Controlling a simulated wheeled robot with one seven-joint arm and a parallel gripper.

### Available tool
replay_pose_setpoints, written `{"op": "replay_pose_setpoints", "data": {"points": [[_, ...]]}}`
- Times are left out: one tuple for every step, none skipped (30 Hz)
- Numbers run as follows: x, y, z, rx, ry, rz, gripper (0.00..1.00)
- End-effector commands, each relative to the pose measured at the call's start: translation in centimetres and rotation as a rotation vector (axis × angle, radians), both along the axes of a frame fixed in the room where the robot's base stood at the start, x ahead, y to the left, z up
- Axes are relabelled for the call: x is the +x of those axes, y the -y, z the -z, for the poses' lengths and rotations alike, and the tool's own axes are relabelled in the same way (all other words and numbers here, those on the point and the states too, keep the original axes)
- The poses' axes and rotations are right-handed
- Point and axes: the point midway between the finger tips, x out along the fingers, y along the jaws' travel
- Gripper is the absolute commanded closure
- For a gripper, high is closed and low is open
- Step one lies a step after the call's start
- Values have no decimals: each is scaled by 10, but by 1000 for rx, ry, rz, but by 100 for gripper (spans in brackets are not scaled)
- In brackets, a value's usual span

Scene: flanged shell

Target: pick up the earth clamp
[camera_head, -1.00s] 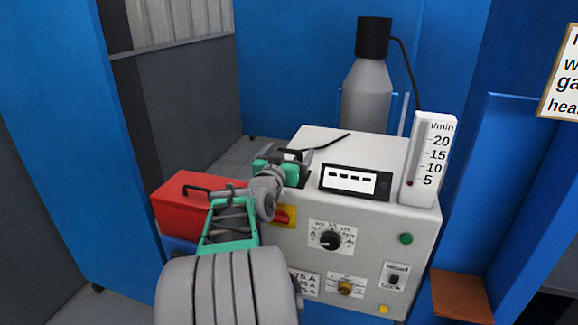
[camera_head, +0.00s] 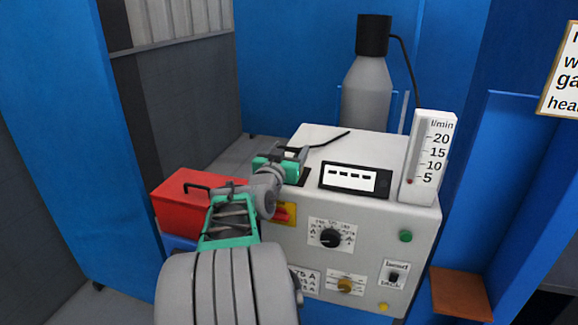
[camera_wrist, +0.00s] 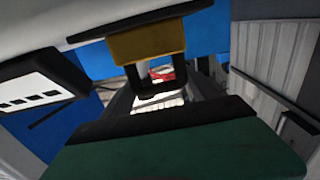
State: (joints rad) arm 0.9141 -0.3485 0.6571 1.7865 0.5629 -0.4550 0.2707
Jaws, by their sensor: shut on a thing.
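My gripper (camera_head: 291,155), with its green body and dark fingers, is at the left rear of the grey machine's top. In the wrist view, a brass-coloured block with a dark U-shaped frame, which appears to be the earth clamp (camera_wrist: 150,46), sits between a dark upper bar and a dark lower bar. The gripper is shut on it. In the head view, the clamp is mostly hidden by the gripper. A thin black cable or rod runs from there to the right above the machine top. I cannot tell whether the clamp still touches the machine.
The grey machine (camera_head: 372,218) has a display box (camera_head: 355,179) and an upright flow gauge (camera_head: 428,158) right of my gripper. A gas bottle (camera_head: 367,95) stands behind. A red toolbox (camera_head: 185,205) is to the left. Blue panels surround the area.

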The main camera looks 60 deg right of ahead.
Motion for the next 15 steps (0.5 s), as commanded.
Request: {"op": "replay_pose_setpoints", "data": {"points": [[0, 0, 0, 0, 0, 0, 73], [0, 0, 0, 0, 0, 0, 76], [0, 0, 0, 0, 0, 0, 79], [0, 0, 0, 0, 0, 0, 82], [0, 0, 0, 0, 0, 0, 84], [0, 0, 0, 0, 0, 0, 87], [0, 0, 0, 0, 0, 0, 90], [0, 0, 0, 0, 0, 0, 92], [0, 0, 0, 0, 0, 0, 95], [0, 0, 0, 0, 0, 0, 98], [0, 0, 0, 1, 0, 0, 100], [0, 0, 0, 1, 0, 0, 100], [0, 0, -3, -5, 2, 0, 100], [0, 0, -3, -5, 2, 0, 100], [0, 0, -3, -5, 2, 0, 100]]}}
